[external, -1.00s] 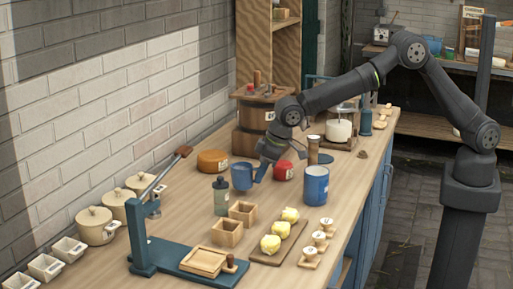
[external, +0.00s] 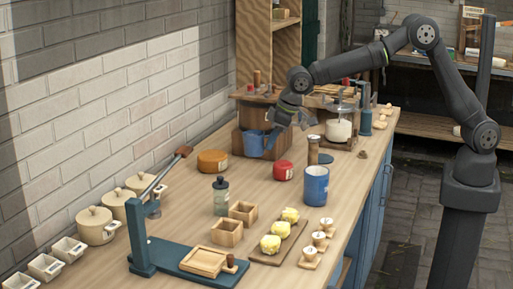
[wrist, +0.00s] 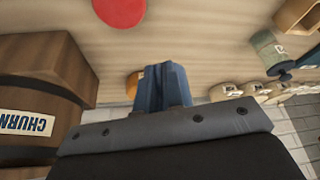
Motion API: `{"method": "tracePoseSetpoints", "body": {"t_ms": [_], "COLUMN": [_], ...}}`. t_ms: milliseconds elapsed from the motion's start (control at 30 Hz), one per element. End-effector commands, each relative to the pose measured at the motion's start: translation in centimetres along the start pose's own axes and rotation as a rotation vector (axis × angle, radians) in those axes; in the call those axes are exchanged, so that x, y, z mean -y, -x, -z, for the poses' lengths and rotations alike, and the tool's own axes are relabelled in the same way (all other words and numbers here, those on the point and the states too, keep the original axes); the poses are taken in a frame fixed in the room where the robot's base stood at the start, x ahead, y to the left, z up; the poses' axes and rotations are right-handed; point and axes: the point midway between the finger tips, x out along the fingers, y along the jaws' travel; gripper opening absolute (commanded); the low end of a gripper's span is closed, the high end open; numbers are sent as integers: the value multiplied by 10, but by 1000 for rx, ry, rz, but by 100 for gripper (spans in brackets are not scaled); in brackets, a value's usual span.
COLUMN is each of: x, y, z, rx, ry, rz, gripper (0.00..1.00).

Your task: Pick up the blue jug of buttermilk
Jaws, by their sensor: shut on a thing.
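The small blue jug (external: 252,143) is in the air in front of the wooden churn in the external view. My gripper (external: 269,140) is at its right side, shut on it, apparently at the handle side. The jug looks about upright. In the wrist view a dark blue shape (wrist: 164,86) shows beyond the gripper body; I cannot clearly separate fingers from jug there. A larger blue container (external: 316,187) stands apart on the bench to the right.
The wooden churn (external: 244,116) stands close behind the jug. An orange round (external: 212,161), a red round (external: 283,171), a grey-green bottle (external: 221,197) and a brown cylinder (external: 313,150) stand below on the bench. A lever press (external: 142,238) is at the front left.

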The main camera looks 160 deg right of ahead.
Motion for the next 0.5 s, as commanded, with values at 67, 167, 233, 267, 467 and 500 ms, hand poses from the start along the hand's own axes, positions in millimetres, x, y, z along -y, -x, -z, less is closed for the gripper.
{"method": "tracePoseSetpoints", "body": {"t_ms": [67,167,233,267,467,500], "x": [-6,-11,-14,-15,-20,-21], "y": [5,8,10,11,14,15], "z": [1,1,1,1,0,0], "rx": [-2,-3,-3,-3,-3,-3], "ry": [-2,-1,0,0,-1,-1], "rz": [0,0,0,0,0,0], "gripper": [0,0,0,0,0,0]}}
